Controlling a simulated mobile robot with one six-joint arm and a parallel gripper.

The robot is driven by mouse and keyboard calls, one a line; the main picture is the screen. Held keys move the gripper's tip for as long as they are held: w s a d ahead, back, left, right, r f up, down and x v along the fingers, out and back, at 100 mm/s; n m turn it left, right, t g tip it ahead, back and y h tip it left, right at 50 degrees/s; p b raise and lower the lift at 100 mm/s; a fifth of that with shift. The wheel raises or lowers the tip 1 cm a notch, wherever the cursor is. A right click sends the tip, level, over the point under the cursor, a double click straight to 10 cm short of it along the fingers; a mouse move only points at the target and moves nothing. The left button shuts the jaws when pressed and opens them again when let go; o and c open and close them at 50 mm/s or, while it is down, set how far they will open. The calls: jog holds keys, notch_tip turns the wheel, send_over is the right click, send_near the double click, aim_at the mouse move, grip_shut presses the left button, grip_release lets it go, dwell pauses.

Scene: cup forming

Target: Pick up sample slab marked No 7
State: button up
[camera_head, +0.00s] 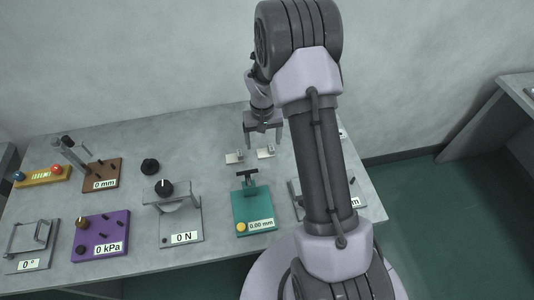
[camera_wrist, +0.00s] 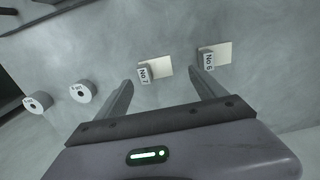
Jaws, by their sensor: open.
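The sample slab marked No 7 is a small cream plate (camera_wrist: 160,66) with a grey labelled block at one end. In the wrist view it lies flat on the table, between and beyond my fingertips. My gripper (camera_wrist: 161,78) is open and empty, with one finger on each side of the slab's line. In the head view my gripper (camera_head: 263,139) hangs above and behind the right one of two small slabs, which appears to be No 7 (camera_head: 262,156). Its label is too small to read there. No contact shows.
The slab marked No 6 (camera_wrist: 223,53) lies close beside, right of No 7 in the wrist view. Two white-topped cylinders (camera_wrist: 80,92) stand on the left there. In the head view, a teal gauge stand (camera_head: 254,209) and a 0 N device (camera_head: 181,228) stand nearer the front.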

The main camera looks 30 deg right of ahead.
aim_at(265, 151)
jog(key=f, duration=0.1)
jog(key=f+b, duration=0.1)
jog(key=f, duration=0.1)
jog(key=f+b, duration=0.1)
jog(key=shift+w+d+f, duration=0.15)
jog(key=shift+d+f, duration=0.25)
jog(key=shift+r, duration=0.1)
jog(key=c, duration=1.4)
